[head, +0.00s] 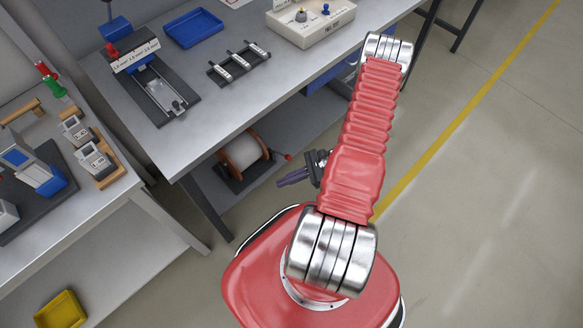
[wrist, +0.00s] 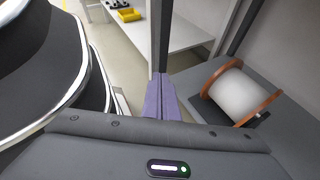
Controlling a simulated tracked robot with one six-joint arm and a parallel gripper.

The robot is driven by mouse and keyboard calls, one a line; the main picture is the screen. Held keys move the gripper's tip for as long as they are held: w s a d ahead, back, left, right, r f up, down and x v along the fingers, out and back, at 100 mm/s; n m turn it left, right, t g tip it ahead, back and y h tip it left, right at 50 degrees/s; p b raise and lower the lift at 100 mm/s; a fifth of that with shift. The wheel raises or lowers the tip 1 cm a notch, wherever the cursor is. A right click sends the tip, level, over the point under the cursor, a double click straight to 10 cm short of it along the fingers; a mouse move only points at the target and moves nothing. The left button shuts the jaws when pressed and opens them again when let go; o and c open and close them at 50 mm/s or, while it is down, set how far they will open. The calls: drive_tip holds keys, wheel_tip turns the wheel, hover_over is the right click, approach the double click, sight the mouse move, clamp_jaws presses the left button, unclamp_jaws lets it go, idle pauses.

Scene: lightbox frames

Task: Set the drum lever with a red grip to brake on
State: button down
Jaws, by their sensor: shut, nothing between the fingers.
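The drum (head: 243,152) is a pale spool with brown-orange flanges on the lower shelf under the bench. In the wrist view the drum (wrist: 238,94) lies to the right of my fingers. A small red grip (head: 288,157), seemingly the lever's, shows at the drum's right in the head view, near the shelf's front. I cannot tell the lever's angle, and its red grip does not show in the wrist view. My gripper (head: 281,184) has purple fingers, shut and empty, in front of the shelf. The closed fingers (wrist: 160,78) point forward in the wrist view, apart from the drum.
The bench top (head: 215,105) overhangs the drum. A bench leg (wrist: 160,35) stands just ahead of my fingertips in the wrist view. A second bench (head: 95,215) stands at the left, with a yellow bin (head: 61,310) below. Open floor (head: 480,200) lies right.

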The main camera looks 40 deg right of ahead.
wheel_tip(320, 180, down, 19)
drive_tip(key=d+m+t+h, duration=0.2)
drive_tip(key=m+t+h, duration=0.5)
drive_tip(key=m, duration=0.6)
drive_tip(key=d+f+m+h, duration=0.3)
drive_tip(key=d+h, duration=0.2)
drive_tip(key=d, duration=0.4)
drive_tip(key=shift+d+m+t+h, duration=0.15)
drive_tip(key=shift+m+t+h, duration=0.15)
drive_tip(key=shift+m+t, duration=0.1)
drive_tip(key=w+d, duration=0.2)
drive_tip(key=w, duration=0.9)
drive_tip(key=shift+w+d+f, duration=0.15)
drive_tip(key=shift+w+d, duration=0.05)
drive_tip(key=shift+d, duration=0.05)
